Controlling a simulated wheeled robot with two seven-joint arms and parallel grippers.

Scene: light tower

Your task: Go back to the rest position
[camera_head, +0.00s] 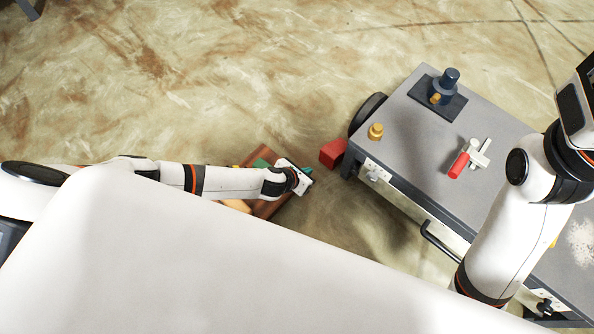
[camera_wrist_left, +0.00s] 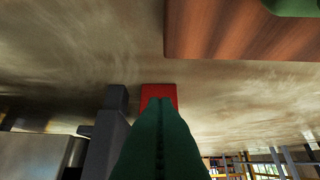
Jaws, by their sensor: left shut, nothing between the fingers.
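My left gripper (camera_head: 307,172) is at the end of the left arm, left of the grey cart and over the edge of a brown wooden surface. In the left wrist view its two green fingers (camera_wrist_left: 161,104) are pressed together with nothing between them. My right arm rises along the right side of the head view, over the cart. Its fingers are outside the picture.
The grey cart (camera_head: 413,140) carries a dark blue stepped piece (camera_head: 448,80) on a dark plate, a yellow knob-like piece (camera_head: 375,131) and a red cylinder (camera_head: 459,165) by a white part. A red block (camera_head: 332,152) is by the cart's left corner. The brown surface (camera_head: 266,208) is partly hidden.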

